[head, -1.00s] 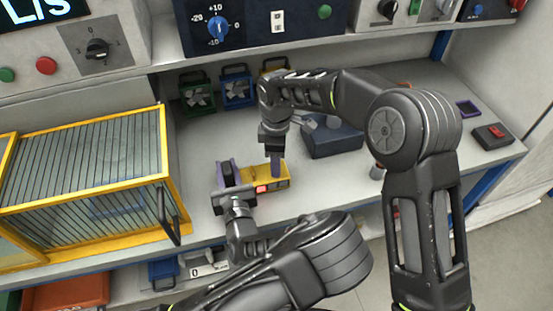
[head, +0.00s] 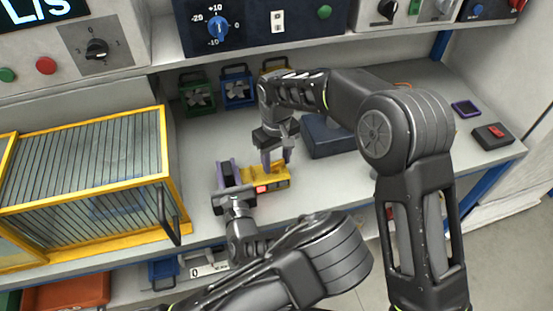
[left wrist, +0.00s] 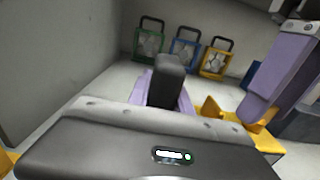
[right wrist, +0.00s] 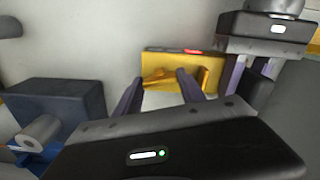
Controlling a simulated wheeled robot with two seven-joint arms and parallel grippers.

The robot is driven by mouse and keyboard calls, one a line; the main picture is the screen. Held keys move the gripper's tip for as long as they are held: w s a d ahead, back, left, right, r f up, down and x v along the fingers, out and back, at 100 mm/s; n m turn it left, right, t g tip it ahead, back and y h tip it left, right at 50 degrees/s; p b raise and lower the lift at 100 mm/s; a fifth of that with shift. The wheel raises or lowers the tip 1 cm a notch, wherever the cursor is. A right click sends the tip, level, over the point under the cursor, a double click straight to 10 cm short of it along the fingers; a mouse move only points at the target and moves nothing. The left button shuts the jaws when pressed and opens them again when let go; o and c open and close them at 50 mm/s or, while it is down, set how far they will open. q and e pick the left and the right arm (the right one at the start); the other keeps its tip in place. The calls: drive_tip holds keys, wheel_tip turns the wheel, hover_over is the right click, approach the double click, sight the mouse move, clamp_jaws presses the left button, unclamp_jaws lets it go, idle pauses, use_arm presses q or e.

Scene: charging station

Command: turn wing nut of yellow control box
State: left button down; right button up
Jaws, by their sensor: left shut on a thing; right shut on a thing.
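The yellow control box (head: 281,184), with a lit red display, lies near the front edge of the bench. My left gripper (head: 229,177) is shut on a black upright block (left wrist: 168,82) at the box's left end; I cannot tell if it belongs to the box. My right gripper (head: 277,162) points down over the box from behind, its purple fingers at the yellow wing nut (right wrist: 158,77), closed on it though apart. In the right wrist view the box (right wrist: 168,62) lies beyond these fingers, and my left gripper (right wrist: 248,72) is close beside it.
A yellow-framed cage (head: 85,180) with a handle stands left. A dark blue box (head: 330,138) sits right of my right gripper. Green (head: 197,94) and blue (head: 237,90) fan modules stand at the back. A red-switch box (head: 492,136) is far right.

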sight(276, 162)
drive_tip(key=shift+m, duration=1.1)
drive_tip(key=o, duration=1.4)
wheel_tip(276, 162, up, 12)
use_arm(q)
drive_tip(key=c, duration=1.1)
unclamp_jaws()
